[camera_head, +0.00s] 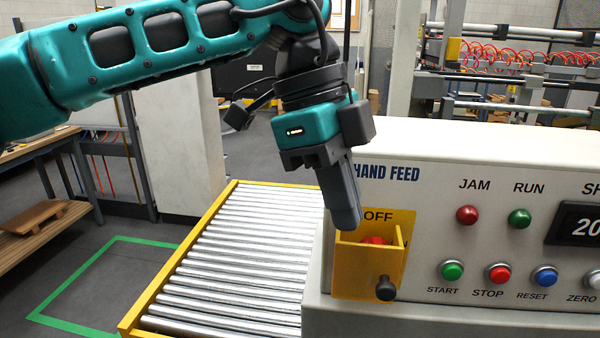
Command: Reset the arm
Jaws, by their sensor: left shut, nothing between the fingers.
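My left arm (150,50) is teal and reaches in from the upper left, bending down at the wrist. My left gripper (346,222) points down with its dark fingers together and nothing between them. Its tips are just above or in front of the yellow guard box (362,268) on the machine panel; I cannot tell whether they touch. A red switch part (376,240) shows inside the yellow box, partly hidden, below the word OFF. A black knob (386,288) sits at the box's lower right. My right gripper is not in view.
The panel right of the box carries a red JAM lamp (467,215), a green RUN lamp (519,218), START, STOP and RESET buttons and a display (582,226). A roller conveyor (235,265) with yellow rails lies empty to the left. A wooden bench (30,160) stands farther left.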

